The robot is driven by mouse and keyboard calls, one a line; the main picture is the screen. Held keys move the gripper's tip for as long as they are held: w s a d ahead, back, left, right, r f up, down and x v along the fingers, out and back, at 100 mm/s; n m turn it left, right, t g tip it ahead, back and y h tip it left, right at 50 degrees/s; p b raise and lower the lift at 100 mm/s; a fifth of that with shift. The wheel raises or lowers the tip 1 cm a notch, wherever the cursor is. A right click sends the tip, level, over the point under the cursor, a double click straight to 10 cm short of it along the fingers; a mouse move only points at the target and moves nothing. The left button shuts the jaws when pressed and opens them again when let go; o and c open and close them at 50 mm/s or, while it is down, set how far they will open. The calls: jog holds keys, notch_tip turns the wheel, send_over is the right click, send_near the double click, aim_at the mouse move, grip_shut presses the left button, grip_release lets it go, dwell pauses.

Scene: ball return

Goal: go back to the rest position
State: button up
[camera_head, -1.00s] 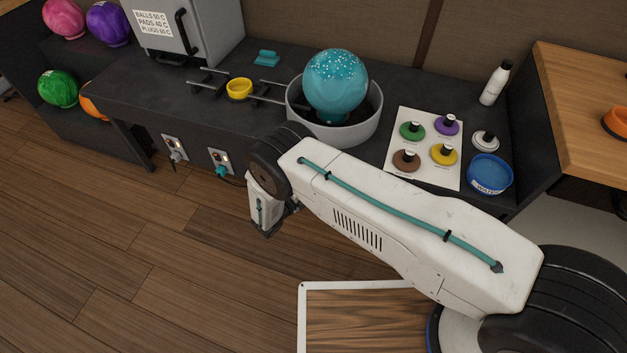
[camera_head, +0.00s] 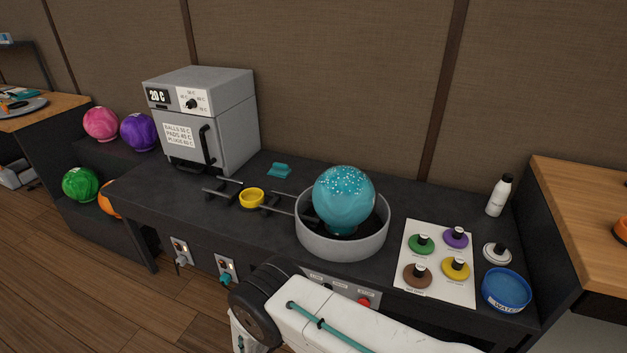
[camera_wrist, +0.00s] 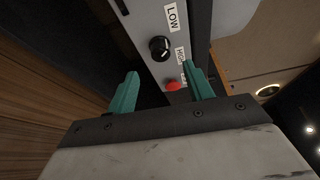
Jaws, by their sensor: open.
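My gripper shows in the wrist view (camera_wrist: 160,95) with its two teal fingers spread apart and nothing between them. It faces a grey control panel (camera_wrist: 160,48) with a black knob and a red button, apart from it. In the head view my white arm reaches in from the bottom, in front of the dark bench (camera_head: 150,205); the fingers are out of that view. A speckled teal ball (camera_head: 345,198) sits in a grey round bowl (camera_head: 345,246) on the bench.
A grey oven (camera_head: 205,120) stands at the bench's back left. Open wooden floor (camera_head: 80,290) lies at lower left.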

jog(key=s+d+r+m+g+h, duration=0.2)
jog(key=s+d+m+g, duration=0.35)
jog(key=m, duration=0.35)
jog(key=s+d+r+m+g+y, duration=0.1)
jog(key=d+r+m+g, duration=0.3)
jog(key=r+m, duration=0.5)
jog(key=s+d+r+m+g+y, duration=0.25)
jog(key=d+r+m, duration=0.2)
jog(key=r, duration=0.85)
jog(key=s+d+r+m+g+y, duration=0.1)
jog(key=d+r+m+g, duration=0.25)
jog(key=r+m, duration=0.55)
jog(key=s+d+r+m+t+y, duration=0.2)
jog(key=s+d+r+m+y, duration=0.2)
jog(key=s+r, duration=0.5)
jog(key=s+d+r+m+t+y, duration=0.2)
jog(key=s+d+r+m+y, duration=0.3)
jog(key=s+d+r+m, duration=0.4)
jog(key=shift+s+d+r, duration=0.45)
jog(key=shift+s+r, duration=0.35)
jog(key=shift+r, duration=2.2)
